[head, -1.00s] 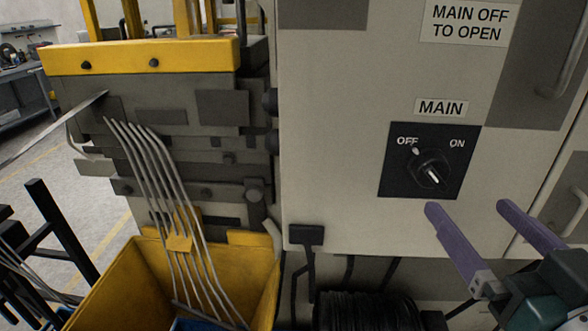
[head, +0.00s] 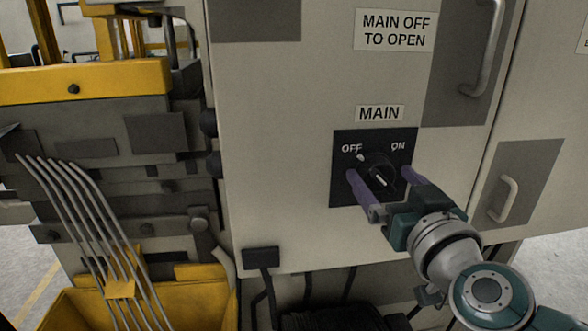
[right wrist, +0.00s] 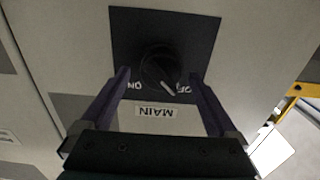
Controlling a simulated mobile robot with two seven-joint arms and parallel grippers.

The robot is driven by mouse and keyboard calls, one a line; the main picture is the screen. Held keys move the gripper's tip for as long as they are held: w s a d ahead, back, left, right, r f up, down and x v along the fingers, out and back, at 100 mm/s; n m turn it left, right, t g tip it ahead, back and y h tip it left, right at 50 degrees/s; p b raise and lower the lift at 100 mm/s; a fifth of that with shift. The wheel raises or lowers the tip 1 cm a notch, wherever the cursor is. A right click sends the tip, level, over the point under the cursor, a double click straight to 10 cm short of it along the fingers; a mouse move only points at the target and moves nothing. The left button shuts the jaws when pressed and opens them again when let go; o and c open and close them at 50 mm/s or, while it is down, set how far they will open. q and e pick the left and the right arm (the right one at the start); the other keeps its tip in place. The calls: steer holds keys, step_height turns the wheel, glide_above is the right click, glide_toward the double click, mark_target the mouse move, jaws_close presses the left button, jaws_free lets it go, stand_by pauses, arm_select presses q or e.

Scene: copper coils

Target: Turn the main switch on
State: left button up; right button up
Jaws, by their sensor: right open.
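The main switch is a round black knob (head: 382,166) on a black square plate (head: 343,195), with OFF at its upper left and ON at its upper right. In the right wrist view the knob (right wrist: 158,66) appears upside down, and its white mark slants toward the OFF side. My right gripper (head: 378,172) is open, its purple fingers on either side of the knob. In the right wrist view the open fingers (right wrist: 160,75) show a gap to the knob on both sides; how deep they reach is hard to tell. My left gripper is not in view.
The switch is on a grey cabinet (head: 285,150) with MAIN (head: 379,113) and MAIN OFF TO OPEN (head: 395,30) labels. Door handles (head: 484,55) are at the right. A yellow bin (head: 205,295) and bent metal rods (head: 75,215) are at the left.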

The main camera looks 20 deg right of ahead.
steer(key=shift+c, duration=1.3)
steer(key=c, duration=1.1)
